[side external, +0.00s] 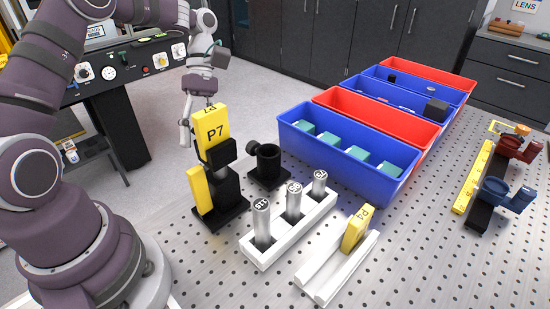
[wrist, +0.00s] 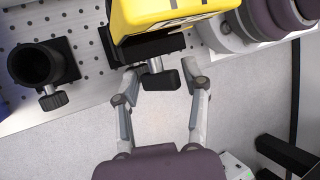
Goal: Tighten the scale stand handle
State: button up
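The scale stand is a black post and base (side external: 222,205) holding an upright yellow scale marked P7 (side external: 212,132). In the wrist view the yellow scale (wrist: 170,14) fills the top, with the stand's black clamp block (wrist: 148,46) below it. The stand's handle (wrist: 160,80), a black bar on a short silver shaft, sticks out from the block toward my gripper. My gripper (wrist: 160,69) is open, one finger on each side of the handle, with visible gaps. In the side view my gripper (side external: 186,122) is behind the stand, partly hidden; the handle cannot be made out there.
A black round holder with its own knob (side external: 268,165) stands close beside the stand, also in the wrist view (wrist: 38,64). A white rack with silver cylinders (side external: 266,257), a white channel holding a yellow piece (side external: 320,278), and blue and red bins (side external: 385,190) occupy the perforated table.

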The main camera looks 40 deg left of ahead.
jog(key=c, duration=0.6)
jog(key=m+t, duration=0.1)
jog(key=t, duration=0.5)
jog(key=shift+s, duration=0.1)
jog(key=m+t, duration=0.1)
jog(key=t, duration=0.4)
jog(key=o, duration=1)
jog(key=shift+r, duration=0.1)
jog(key=v, duration=0.5)
jog(key=shift+s+a+r, duration=0.2)
jog(key=shift+r, duration=0.1)
